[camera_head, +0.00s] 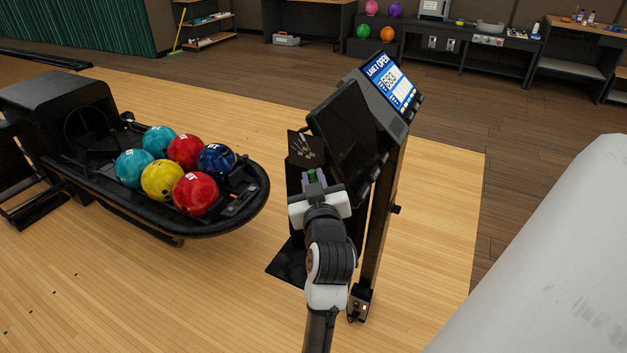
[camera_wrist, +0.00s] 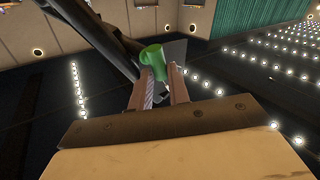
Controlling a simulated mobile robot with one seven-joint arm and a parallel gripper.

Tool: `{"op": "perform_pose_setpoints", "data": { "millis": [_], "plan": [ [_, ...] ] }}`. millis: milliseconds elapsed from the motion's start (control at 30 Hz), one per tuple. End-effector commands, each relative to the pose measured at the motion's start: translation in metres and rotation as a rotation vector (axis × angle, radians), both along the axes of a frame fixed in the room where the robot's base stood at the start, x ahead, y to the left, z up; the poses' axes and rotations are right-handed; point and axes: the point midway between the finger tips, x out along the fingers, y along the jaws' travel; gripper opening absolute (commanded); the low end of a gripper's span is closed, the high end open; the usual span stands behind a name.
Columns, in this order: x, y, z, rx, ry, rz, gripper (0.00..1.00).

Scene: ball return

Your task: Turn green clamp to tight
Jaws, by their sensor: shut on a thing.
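The green clamp (camera_wrist: 154,56) shows in the wrist view as a rounded green piece at the fingertips. In the head view a small bit of the clamp (camera_head: 312,175) shows just beyond my gripper (camera_head: 314,183). My gripper is at the left side of the black console stand. In the wrist view the two fingers of my gripper (camera_wrist: 164,80) are closed on the clamp from both sides. Part of the clamp is hidden behind the fingers, and I cannot tell how tight it is.
The ball return (camera_head: 120,215) with several balls stands to the left. Open wooden floor (camera_head: 440,220) lies to the right.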

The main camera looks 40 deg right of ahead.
Motion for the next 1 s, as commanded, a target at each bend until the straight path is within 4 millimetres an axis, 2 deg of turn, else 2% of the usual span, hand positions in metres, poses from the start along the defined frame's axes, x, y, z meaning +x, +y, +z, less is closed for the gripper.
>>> {"op": "perform_pose_setpoints", "data": {
  "millis": [367,1000],
  "plan": [
    [0.000,0.001,-0.007,0.055,-0.134,0.005,0.00],
    [-0.003,0.001,-0.015,0.281,-0.680,0.010,0.00]
  ]
}}
